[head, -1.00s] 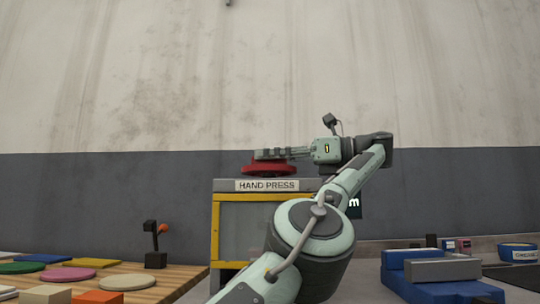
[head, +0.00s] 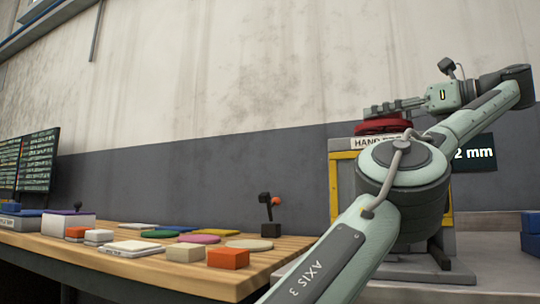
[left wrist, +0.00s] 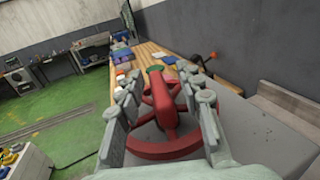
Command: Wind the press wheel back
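The red press wheel (head: 378,128) lies flat on top of the hand press, a yellow-framed grey stand (head: 335,195) with a partly covered HAND PRESS label. My left gripper (head: 372,111) reaches in from the right, with its fingers just above the wheel. In the left wrist view, the wheel's rim (left wrist: 165,150) and raised red middle part show between the two spread fingers (left wrist: 161,74). The fingers look open; whether either one touches the wheel I cannot tell. My right gripper is out of view.
A dark display (head: 475,153) reading "2 mm" is partly hidden behind my arm. A wooden bench (head: 130,275) with coloured discs and blocks stands to the left, with a small orange-knobbed lever (head: 270,215) near its end. A grey wall is behind.

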